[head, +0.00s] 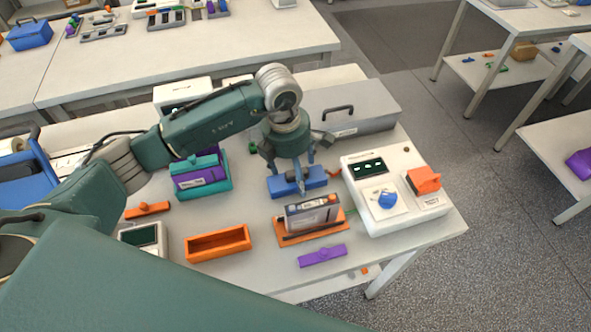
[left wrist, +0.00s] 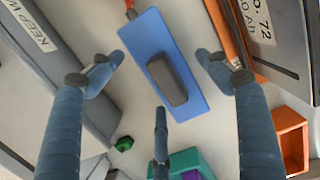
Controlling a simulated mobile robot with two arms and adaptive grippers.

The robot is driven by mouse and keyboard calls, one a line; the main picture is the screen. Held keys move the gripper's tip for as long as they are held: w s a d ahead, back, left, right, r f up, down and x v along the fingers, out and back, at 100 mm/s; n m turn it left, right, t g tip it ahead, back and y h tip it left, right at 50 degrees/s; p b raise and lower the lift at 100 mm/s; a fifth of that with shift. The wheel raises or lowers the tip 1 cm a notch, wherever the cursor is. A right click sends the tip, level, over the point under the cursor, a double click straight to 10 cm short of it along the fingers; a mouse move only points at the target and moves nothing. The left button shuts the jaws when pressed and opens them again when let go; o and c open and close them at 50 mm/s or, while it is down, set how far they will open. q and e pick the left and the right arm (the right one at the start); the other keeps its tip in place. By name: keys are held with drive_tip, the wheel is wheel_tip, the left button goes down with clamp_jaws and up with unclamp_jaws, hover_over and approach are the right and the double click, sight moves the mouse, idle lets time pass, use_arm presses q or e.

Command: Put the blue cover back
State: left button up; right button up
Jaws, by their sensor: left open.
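The blue cover (head: 316,178) is a flat blue plate with a dark raised grip on top, lying on the table just behind the battery. It also shows in the left wrist view (left wrist: 186,88), with the dark grip (left wrist: 167,80) at its middle. My left gripper (head: 293,175) is right above the cover, pointing down. Its fingers (left wrist: 160,72) are spread on either side of the grip and appear apart from it. The grey battery (head: 313,215) stands upright on an orange base (head: 292,241) in front of the cover. My right gripper is not in view.
A white cycler unit (head: 352,167) with a blue knob and an orange switch stands to the right. A long grey case (head: 372,98) lies behind. An empty orange bin (head: 218,232), a purple piece (head: 322,256) and a teal box (head: 220,184) stand around.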

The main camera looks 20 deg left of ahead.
use_arm(q)
drive_tip(key=r+b, duration=0.1)
drive_tip(key=r, duration=0.2)
drive_tip(key=r+b, duration=0.1)
drive_tip(key=r, duration=0.3)
drive_tip(key=a+r+b, duration=0.1)
drive_tip(key=r, duration=0.3)
drive_tip(key=shift+s+b, duration=0.3)
drive_tip(key=shift+s, duration=0.05)
drive_tip(key=shift+a+r, duration=0.1)
drive_tip(key=shift+r, duration=0.45)
drive_tip(key=shift+s, duration=0.1)
